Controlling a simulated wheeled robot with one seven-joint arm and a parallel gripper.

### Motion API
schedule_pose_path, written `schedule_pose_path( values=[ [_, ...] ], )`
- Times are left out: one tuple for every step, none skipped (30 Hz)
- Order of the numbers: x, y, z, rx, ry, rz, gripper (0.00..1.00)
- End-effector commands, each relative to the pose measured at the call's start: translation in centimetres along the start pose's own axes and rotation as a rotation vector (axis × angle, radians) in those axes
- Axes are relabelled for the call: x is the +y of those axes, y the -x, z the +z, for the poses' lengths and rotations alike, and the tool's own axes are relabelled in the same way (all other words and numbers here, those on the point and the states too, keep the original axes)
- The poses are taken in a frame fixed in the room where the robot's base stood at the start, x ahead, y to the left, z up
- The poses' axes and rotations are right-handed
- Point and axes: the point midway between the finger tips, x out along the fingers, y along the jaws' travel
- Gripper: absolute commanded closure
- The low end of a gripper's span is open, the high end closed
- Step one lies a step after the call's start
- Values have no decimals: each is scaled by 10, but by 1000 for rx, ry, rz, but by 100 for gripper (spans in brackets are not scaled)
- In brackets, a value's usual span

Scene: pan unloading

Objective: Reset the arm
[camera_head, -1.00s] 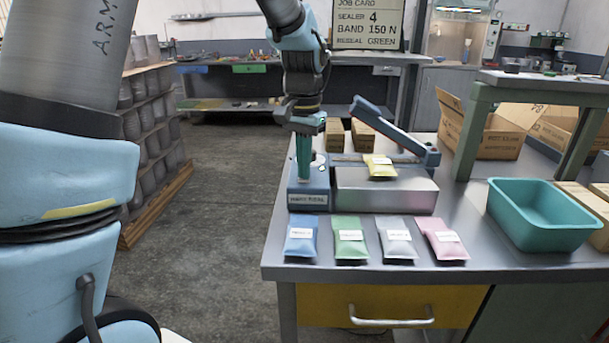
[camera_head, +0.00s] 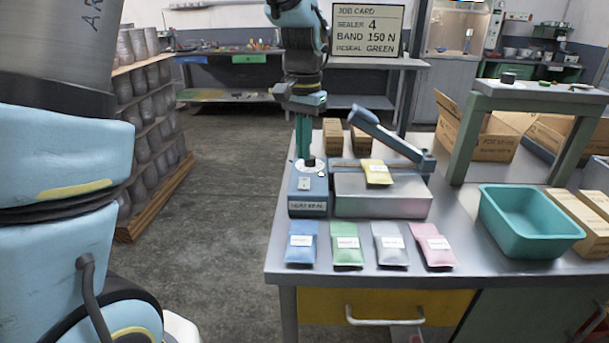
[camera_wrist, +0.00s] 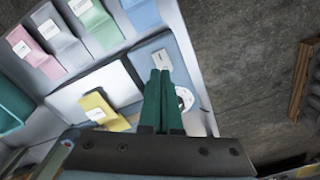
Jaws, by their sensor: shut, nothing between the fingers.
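My gripper (camera_head: 304,154) points down with its green fingers shut and empty, above the blue control box of the sealer (camera_head: 308,186). In the wrist view the shut fingers (camera_wrist: 160,74) hide part of the white dial (camera_wrist: 184,98). The dial (camera_head: 311,166) shows on top of the box, with a small black knob. The fingertips look apart from it, though the exact gap is hard to judge. A yellow pouch (camera_head: 376,173) lies on the sealer (camera_head: 382,196), whose blue lever arm (camera_head: 388,134) is raised at a slant.
Blue, green, grey and pink pouches (camera_head: 347,251) lie along the table's front. A teal bin (camera_head: 531,246) stands at right, near cardboard boxes (camera_head: 581,222) and a green stand (camera_head: 476,118). The job card (camera_head: 368,30) reads "Reseal green". Open floor lies left of the table.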

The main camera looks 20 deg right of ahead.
Motion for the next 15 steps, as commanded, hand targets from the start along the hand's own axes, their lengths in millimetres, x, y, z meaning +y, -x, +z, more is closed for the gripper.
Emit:
schedule_pose_path(
  values=[
    [0,3,0,0,0,0,100],
    [0,3,0,0,0,0,100],
    [0,2,0,0,0,0,100],
    [0,2,0,0,0,0,100],
    [0,2,0,0,0,0,100],
    [0,2,0,0,0,0,100],
    [0,2,0,0,0,0,100],
    [0,1,0,0,0,0,100],
    [0,1,0,0,0,0,100],
    [0,1,0,0,0,0,100],
    [0,1,0,0,0,0,100],
    [0,1,0,0,0,0,100],
    [0,1,0,0,1,0,100],
    [-2,1,1,0,4,0,100],
    [-5,1,4,1,16,0,100]
  ],
)
